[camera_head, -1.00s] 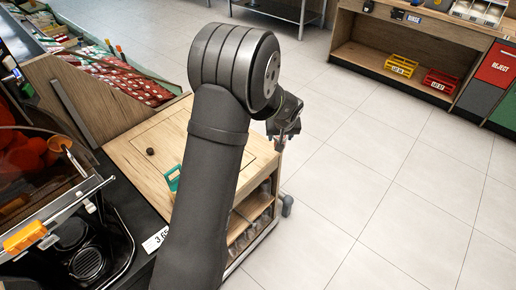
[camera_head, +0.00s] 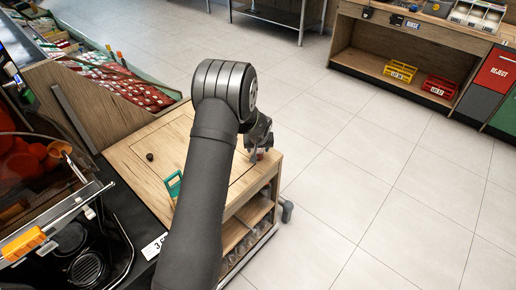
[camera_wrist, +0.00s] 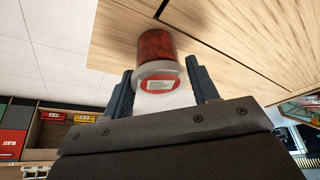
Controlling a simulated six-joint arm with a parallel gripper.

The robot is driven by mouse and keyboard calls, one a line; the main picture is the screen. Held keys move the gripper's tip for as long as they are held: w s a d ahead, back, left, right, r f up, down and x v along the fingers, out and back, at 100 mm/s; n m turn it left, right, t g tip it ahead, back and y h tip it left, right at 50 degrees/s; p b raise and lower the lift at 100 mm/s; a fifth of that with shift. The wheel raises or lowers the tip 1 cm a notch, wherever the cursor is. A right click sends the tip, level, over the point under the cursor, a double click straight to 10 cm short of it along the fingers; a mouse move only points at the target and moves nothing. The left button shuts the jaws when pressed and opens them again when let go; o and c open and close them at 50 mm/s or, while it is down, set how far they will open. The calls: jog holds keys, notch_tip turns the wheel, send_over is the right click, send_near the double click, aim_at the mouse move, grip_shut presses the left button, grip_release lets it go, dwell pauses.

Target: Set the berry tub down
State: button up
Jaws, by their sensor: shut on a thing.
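The berry tub (camera_wrist: 156,47) is a small clear tub with red contents and a white rim around a labelled red end. In the wrist view it sits between the two fingers of my gripper (camera_wrist: 160,68), which is shut on it. In the head view my gripper (camera_head: 260,147) is over the right edge of the wooden cart top (camera_head: 131,147), and a bit of the tub (camera_head: 260,155) shows under it. The tub is close to the wood; I cannot tell whether it touches it.
A green-framed card (camera_head: 174,184) and a small dark ball (camera_head: 150,157) are on the cart top. The juicer (camera_head: 55,190) stands at the left. Yellow (camera_head: 400,71) and red (camera_head: 440,85) crates are on a far shelf. Open floor lies to the right.

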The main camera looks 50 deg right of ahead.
jog(key=o, duration=1)
jog(key=v, duration=1.2)
jog(key=shift+w, duration=0.1)
